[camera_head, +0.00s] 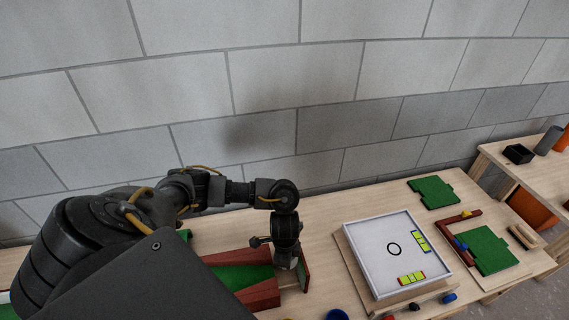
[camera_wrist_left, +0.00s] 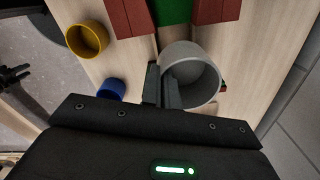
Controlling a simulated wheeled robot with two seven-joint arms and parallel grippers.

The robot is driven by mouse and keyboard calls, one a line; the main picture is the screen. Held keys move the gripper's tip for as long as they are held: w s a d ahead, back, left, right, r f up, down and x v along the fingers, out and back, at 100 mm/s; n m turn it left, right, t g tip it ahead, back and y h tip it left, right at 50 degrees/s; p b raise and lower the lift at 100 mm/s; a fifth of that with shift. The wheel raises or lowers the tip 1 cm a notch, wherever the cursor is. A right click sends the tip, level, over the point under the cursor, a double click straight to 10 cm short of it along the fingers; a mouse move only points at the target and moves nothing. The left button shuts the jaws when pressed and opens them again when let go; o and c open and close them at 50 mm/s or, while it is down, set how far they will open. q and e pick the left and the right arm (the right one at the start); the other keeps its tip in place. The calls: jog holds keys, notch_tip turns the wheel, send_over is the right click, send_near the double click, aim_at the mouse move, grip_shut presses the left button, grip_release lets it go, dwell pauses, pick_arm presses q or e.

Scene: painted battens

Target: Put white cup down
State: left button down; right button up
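The white cup (camera_wrist_left: 205,68) shows in the left wrist view, seen from above into its open mouth; it looks light grey. My left gripper (camera_wrist_left: 163,88) is closed on the cup's near left wall, one finger inside the rim and one outside. In the head view my left gripper (camera_head: 287,262) points down over the table beside the red and green tray-like piece. The cup is mostly hidden there by my wrist. I cannot tell whether the cup's base touches the table. My right gripper is not in view.
A yellow cup (camera_wrist_left: 87,40) and a blue cup (camera_wrist_left: 112,88) stand near the white cup. Red battens (camera_wrist_left: 126,15) lie beside it. A white-rimmed board (camera_head: 385,268) with a black ring and yellow-green blocks lies to the right. Green pieces (camera_head: 433,192) lie further right. A block wall stands behind.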

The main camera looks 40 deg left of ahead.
pick_arm(q)
jog(key=shift+r+p, duration=0.7)
jog(key=shift+r, duration=1.35)
